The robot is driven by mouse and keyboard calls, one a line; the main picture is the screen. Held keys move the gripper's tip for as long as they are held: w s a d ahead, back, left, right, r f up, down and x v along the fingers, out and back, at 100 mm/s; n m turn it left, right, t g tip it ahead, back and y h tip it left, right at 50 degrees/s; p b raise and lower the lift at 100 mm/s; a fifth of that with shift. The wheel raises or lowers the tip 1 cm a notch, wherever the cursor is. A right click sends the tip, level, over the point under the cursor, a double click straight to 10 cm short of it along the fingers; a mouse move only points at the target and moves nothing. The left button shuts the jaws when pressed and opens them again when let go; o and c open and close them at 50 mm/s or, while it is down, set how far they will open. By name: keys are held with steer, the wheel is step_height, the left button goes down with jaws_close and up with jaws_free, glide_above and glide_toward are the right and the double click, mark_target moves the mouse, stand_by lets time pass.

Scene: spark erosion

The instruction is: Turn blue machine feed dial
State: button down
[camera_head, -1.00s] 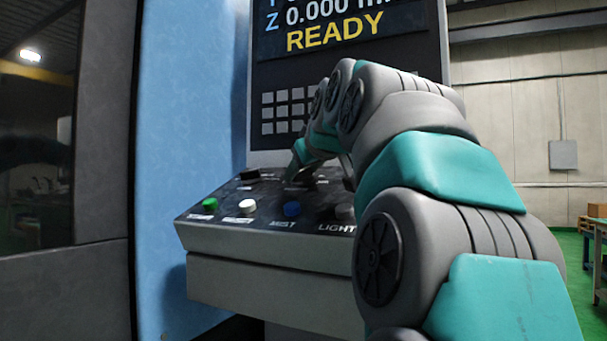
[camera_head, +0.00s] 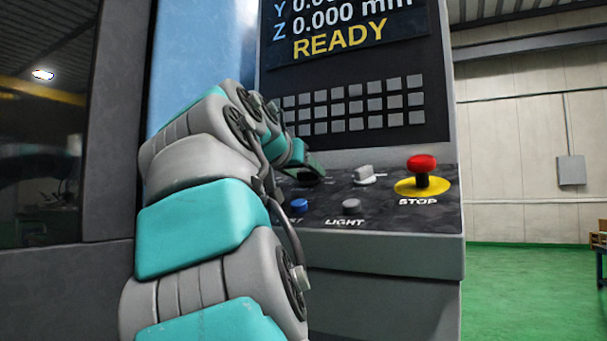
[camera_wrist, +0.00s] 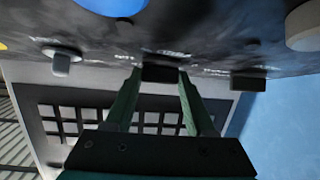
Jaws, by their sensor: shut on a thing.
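The blue machine (camera_head: 205,45) has a sloped dark control panel (camera_head: 395,215) below its screen. My gripper (camera_head: 310,170) reaches down to the panel from the left. In the wrist view my gripper (camera_wrist: 160,85) has its two green fingers on either side of a black dial (camera_wrist: 160,73) and is shut on it. The dial's lettering is too blurred to read, and the arm hides most of it in the head view. A second black dial (camera_wrist: 248,82) stands to its right in the wrist view, and a light grey knob (camera_wrist: 62,62) to its left.
A red stop button (camera_head: 421,164) on a yellow disc is at the panel's right. A blue button (camera_head: 299,205) and a grey LIGHT button (camera_head: 350,206) line the front edge. The keypad (camera_head: 355,108) rises behind. Open green floor (camera_head: 530,290) lies at right.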

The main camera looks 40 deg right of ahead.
steer(key=shift+w+m+g+h, duration=0.1)
steer(key=shift+m+g+h, duration=0.2)
steer(key=shift+m+g, duration=0.25)
steer(key=shift+m, duration=0.25)
steer(key=shift+c, duration=1.2)
jaws_free()
steer(key=shift+a, duration=0.1)
steer(key=shift+v, duration=3.8)
